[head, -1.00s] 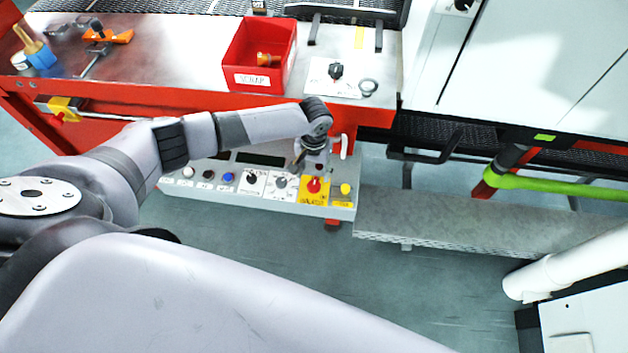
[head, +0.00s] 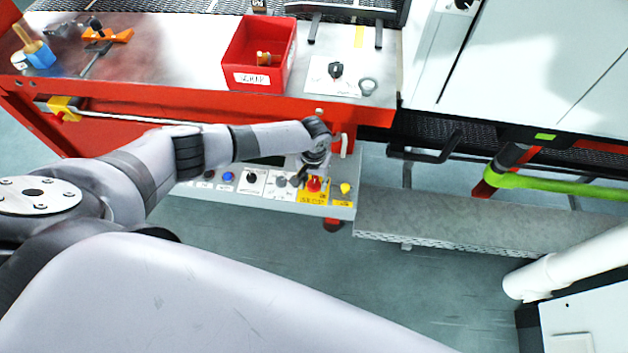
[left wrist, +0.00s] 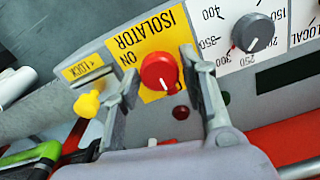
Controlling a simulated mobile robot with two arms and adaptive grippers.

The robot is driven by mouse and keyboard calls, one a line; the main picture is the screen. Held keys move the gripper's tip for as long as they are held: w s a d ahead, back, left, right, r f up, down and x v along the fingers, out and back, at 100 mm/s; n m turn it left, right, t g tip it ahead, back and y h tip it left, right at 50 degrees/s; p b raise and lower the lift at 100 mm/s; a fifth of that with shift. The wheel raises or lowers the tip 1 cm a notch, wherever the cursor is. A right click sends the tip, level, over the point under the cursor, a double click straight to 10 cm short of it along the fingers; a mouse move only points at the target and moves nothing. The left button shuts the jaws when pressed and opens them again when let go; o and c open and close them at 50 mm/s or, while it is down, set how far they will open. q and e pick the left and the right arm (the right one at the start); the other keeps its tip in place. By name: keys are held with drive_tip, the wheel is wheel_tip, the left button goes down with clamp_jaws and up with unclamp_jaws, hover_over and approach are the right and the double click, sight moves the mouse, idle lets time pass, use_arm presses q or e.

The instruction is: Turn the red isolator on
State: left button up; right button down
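The red isolator knob (head: 314,184) sits on a yellow plate on the grey control panel (head: 341,212). In the left wrist view the red knob (left wrist: 159,71) shows a white pointer mark, with the word ON above and to its left on the plate (left wrist: 150,40). My left gripper (left wrist: 158,82) is open, its fingers on either side of the knob and apart from it in the picture. Whether a finger touches the knob, I cannot tell. In the head view the left gripper (head: 306,178) is over the panel and partly hides the plate. My right gripper is not in view.
A yellow lock knob (left wrist: 87,104) is close beside one finger. A grey dial (left wrist: 253,33) is on the other side. A red scrap bin (head: 258,78) stands on the bench above. Free floor lies below the panel.

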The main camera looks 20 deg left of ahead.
use_arm(q)
drive_tip(key=c, duration=0.7)
drive_tip(key=shift+m, duration=1.4)
drive_tip(key=m, duration=1)
drive_tip(key=shift+b, duration=0.4)
drive_tip(key=m, duration=0.5)
drive_tip(key=shift+b, duration=0.3)
drive_tip(key=shift+r, duration=0.1)
